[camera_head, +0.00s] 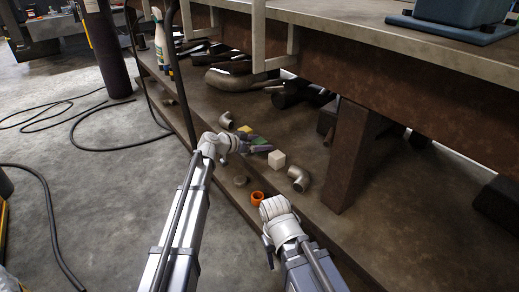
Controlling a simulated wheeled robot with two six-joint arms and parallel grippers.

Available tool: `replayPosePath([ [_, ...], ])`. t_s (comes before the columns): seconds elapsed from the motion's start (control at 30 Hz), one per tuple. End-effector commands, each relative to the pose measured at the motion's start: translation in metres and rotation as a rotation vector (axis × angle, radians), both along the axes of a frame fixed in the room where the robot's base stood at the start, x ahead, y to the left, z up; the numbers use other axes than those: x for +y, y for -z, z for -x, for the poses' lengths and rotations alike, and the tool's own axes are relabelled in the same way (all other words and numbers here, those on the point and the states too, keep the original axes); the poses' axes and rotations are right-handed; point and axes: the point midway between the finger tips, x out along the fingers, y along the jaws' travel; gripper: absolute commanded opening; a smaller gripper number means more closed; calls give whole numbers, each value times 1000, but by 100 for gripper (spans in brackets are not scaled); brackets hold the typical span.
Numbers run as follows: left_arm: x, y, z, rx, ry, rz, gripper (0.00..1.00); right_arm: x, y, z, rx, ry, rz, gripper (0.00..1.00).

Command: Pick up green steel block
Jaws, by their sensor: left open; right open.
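The green steel block (257,140) is small and dark green, lying on the low brown shelf. My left gripper (257,144) is open at the block, its dark fingers reaching in from the left and partly hiding it. I cannot tell whether the fingers touch the block. My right gripper (275,209) is lower in the view, near the front of the shelf and apart from the block. Its fingers are mostly hidden behind its wrist.
A cream cube (277,159) sits just right of my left gripper, and a yellow block (245,129) lies just behind. Metal elbow pipes (299,178) and an orange ring (257,197) lie nearby. A brown table leg (347,157) and the workbench top (400,30) stand right and above.

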Motion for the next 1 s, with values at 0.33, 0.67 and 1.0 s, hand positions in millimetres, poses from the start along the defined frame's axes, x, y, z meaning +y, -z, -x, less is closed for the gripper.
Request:
replayPosePath([
  [0.33,0,0,0,0,-1,0,76,0,0,0,0,0,0,57],
  [0.67,0,0,0,0,-1,0,38,0,0,0,0,0,0,57],
  [1.0,0,0,0,0,-1,0,0,0,0,0,0,0,0,57],
])
